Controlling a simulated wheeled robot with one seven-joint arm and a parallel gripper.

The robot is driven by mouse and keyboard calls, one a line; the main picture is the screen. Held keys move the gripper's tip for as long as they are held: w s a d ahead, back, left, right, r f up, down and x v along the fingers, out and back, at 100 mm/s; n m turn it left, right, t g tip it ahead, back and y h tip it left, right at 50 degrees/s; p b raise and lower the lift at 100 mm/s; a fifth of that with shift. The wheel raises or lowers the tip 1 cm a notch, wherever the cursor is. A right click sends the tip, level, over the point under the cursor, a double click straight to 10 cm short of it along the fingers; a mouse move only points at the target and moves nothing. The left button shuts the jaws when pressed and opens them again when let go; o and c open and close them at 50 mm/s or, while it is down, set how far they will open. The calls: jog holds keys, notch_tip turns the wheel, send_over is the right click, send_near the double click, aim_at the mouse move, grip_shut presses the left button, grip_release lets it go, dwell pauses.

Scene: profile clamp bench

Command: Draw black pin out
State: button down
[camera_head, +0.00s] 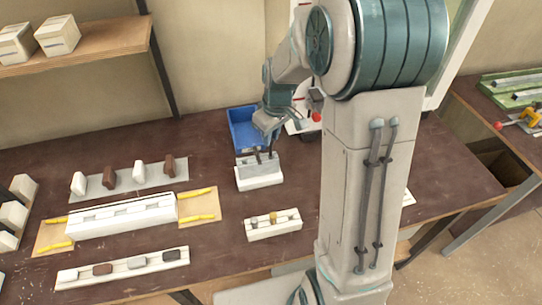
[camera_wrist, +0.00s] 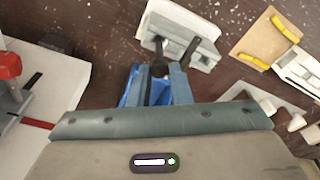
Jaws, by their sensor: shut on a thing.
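In the wrist view the block (camera_wrist: 207,52) is at the top centre. In the head view my gripper (camera_head: 268,132) is right above the block. The held pin's lower end appears to be at the block, but I cannot tell how deep it sits.
A blue bin (camera_head: 240,124) stands close behind the block. A small pale holder (camera_head: 285,226) lies in front of it. A long white clamp fixture (camera_head: 120,218) on a tan board is to the left. A white device with a red part (camera_wrist: 8,66) is near the gripper.

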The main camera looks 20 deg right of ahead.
jog(key=shift+r+p, duration=1.15)
jog(key=shift+r, duration=0.8)
